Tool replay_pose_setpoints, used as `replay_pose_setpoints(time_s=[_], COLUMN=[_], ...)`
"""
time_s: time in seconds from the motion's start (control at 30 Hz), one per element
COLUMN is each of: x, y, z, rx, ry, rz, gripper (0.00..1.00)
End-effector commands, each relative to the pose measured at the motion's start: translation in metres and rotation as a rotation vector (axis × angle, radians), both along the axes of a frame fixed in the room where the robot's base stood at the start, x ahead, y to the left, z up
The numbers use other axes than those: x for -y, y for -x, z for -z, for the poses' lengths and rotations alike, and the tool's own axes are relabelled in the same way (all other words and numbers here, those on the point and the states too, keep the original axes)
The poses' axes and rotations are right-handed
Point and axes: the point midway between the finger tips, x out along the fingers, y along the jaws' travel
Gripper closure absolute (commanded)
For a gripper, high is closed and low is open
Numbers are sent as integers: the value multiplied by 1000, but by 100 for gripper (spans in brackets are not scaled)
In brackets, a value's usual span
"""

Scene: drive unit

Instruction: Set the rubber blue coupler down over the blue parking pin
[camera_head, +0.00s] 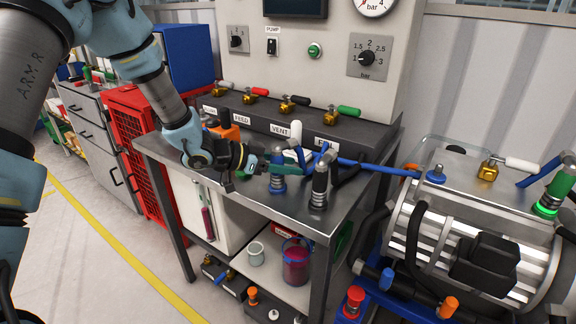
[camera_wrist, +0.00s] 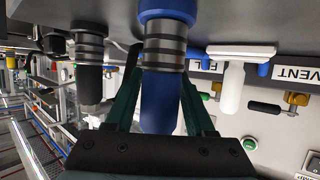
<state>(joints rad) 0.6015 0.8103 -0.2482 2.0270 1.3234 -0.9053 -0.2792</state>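The blue coupler (camera_head: 278,182), with a grey ribbed collar, stands upright on the metal bench in the head view. In the wrist view the coupler (camera_wrist: 160,100) hangs from the top of the picture, its blue body between my dark green fingers. My gripper (camera_head: 279,161) comes in from the left at the coupler's upper part. In the wrist view the fingertips of my gripper (camera_wrist: 161,75) lie against both sides of the coupler. The blue parking pin cannot be made out; the coupler's lower end may hide it.
A black coupler (camera_head: 319,187) stands close to the right, also in the wrist view (camera_wrist: 89,70). Blue and white handles (camera_head: 325,158) lie behind. The valve panel (camera_head: 290,122) backs the bench (camera_head: 245,196). The drive unit (camera_head: 470,230) is at right.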

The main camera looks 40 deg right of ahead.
Motion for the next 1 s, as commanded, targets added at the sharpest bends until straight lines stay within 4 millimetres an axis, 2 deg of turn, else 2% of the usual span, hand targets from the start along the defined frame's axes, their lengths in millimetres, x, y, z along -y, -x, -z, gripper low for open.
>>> replay_pose_setpoints(time_s=[0.03, 0.2, 0.53, 1.0], x=[0, 0, -6, -78], y=[0, 0, -3, -30], z=[0, 0, -1, -33], rx=[0, 0, 1, 3], ry=[0, -1, -2, -1], rz=[0, 0, -1, -2], gripper=[39, 23, 23, 23])
